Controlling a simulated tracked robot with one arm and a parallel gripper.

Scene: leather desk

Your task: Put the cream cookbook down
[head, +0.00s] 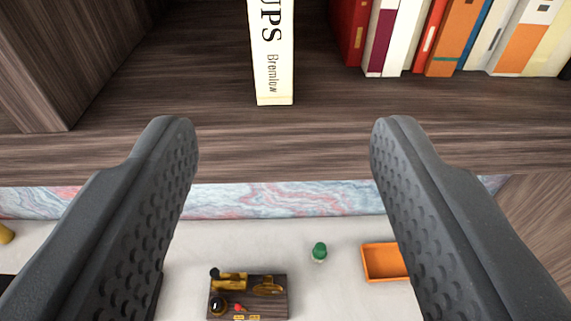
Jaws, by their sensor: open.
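The cream cookbook (272,60) stands upright on the dark wooden shelf (180,95), spine towards me, with "UPS" and "Bremlow" readable on it. Its top is cut off by the upper edge of the view. My gripper (280,135) is open and empty, its two dark textured fingers wide apart. The fingertips are in front of and below the foot of the book in the picture, one to each side, and I see no contact with it.
A row of several books (450,40) stands right of the cookbook, with a bare gap between. A wooden upright (60,60) bounds the left. Below the shelf lie a wooden board with small items (248,296), a green-topped object (319,252) and an orange tray (384,262).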

